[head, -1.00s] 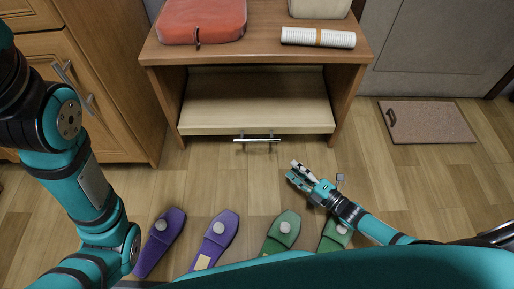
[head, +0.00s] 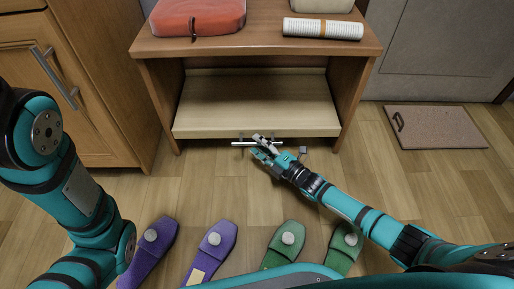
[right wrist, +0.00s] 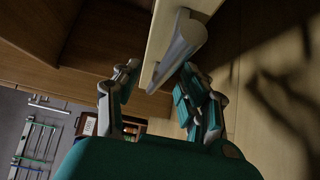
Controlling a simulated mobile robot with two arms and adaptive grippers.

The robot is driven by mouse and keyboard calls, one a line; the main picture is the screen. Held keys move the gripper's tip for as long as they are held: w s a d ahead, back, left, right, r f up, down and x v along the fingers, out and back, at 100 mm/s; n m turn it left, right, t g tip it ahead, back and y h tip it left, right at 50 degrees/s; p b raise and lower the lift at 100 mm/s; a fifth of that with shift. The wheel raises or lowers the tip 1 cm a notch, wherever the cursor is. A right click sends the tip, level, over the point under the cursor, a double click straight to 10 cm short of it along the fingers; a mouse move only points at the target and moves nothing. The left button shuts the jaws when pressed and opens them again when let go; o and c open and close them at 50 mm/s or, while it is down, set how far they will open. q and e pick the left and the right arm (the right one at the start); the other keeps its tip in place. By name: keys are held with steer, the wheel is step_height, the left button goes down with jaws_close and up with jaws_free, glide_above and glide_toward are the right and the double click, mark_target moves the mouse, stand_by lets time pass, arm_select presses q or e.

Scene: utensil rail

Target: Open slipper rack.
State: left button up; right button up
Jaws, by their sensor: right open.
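The slipper rack (head: 152,90) is a brown wooden bench with a pale front panel (head: 255,104) in its lower opening. A silver bar handle (head: 238,144) sits at the panel's lower front edge. My right gripper (head: 259,146) is open at the handle and overlaps its middle in the head view. In the right wrist view the handle (right wrist: 183,46) lies between and just ahead of the two open fingers (right wrist: 158,75); contact cannot be made out. My left arm shows at the left, but its gripper is out of view.
Two purple slippers (head: 149,246) (head: 213,250) and two green slippers (head: 286,246) (head: 343,247) lie on the floor in front. A red case (head: 199,15) and a white roll (head: 322,28) are on top.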

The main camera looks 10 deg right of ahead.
steer(key=shift+w+a, duration=0.4)
steer(key=shift+w, duration=0.15)
jaws_close()
